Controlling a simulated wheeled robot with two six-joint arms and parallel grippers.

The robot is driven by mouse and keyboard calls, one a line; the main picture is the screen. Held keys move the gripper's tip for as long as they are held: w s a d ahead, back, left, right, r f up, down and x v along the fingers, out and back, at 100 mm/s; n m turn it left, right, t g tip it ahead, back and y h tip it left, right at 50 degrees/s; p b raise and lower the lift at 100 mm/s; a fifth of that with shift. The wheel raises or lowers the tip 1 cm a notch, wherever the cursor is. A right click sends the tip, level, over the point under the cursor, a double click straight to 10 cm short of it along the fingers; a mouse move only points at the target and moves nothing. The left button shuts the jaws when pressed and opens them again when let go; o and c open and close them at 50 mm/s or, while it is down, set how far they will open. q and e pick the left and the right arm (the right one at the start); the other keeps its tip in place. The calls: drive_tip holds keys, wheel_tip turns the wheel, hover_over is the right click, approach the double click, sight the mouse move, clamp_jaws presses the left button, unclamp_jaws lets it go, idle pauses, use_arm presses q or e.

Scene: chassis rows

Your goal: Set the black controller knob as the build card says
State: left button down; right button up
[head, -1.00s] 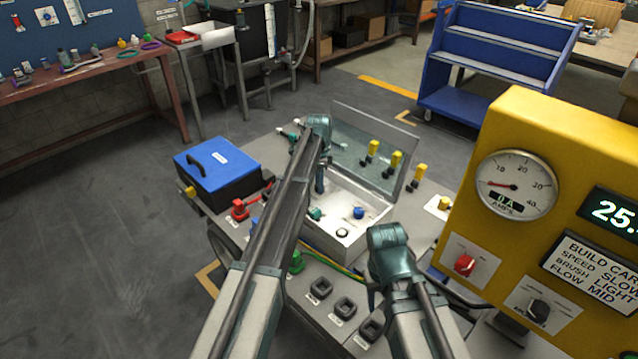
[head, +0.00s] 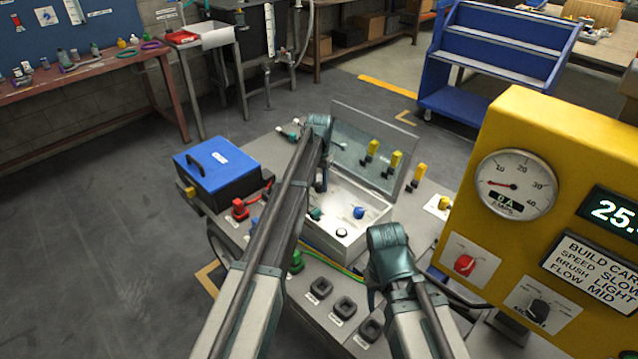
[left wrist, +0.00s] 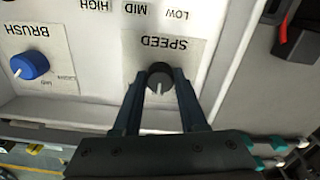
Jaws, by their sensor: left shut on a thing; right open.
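The black controller knob (left wrist: 159,76) sits on the light panel by the SPEED label in the left wrist view. Its white pointer line points toward the bottom of that picture. My left gripper (left wrist: 160,88) is shut on this knob, one finger on each side. The fingers and palm hide the scale on the near side of the knob. In the head view my left gripper (head: 320,186) reaches down into the open white controller box (head: 368,238). The build card (head: 598,272) reads SPEED SLOW, BRUSH LIGHT, FLOW MID. My right gripper (head: 373,296) is open, low over the bench front.
A blue BRUSH knob (left wrist: 30,65) is beside the SPEED knob. The box's clear lid (head: 372,150) stands open behind. A blue-lidded case (head: 215,165) is at left. The yellow meter cabinet (head: 530,130), with red (head: 464,264) and black (head: 538,309) knobs, stands at right.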

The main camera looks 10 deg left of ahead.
sight(320, 185)
use_arm(q)
drive_tip(key=n, duration=0.5)
drive_tip(key=shift+n, duration=0.3)
drive_tip(key=n, duration=0.4)
drive_tip(key=shift+d+n, duration=0.1)
drive_tip(key=shift+n, duration=0.5)
drive_tip(key=shift+c, duration=2.2)
unclamp_jaws()
use_arm(e)
drive_tip(key=shift+r, duration=0.1)
use_arm(q)
wheel_tip(320, 185, up, 14)
drive_tip(key=p, duration=1.4)
use_arm(e)
wheel_tip(320, 185, up, 14)
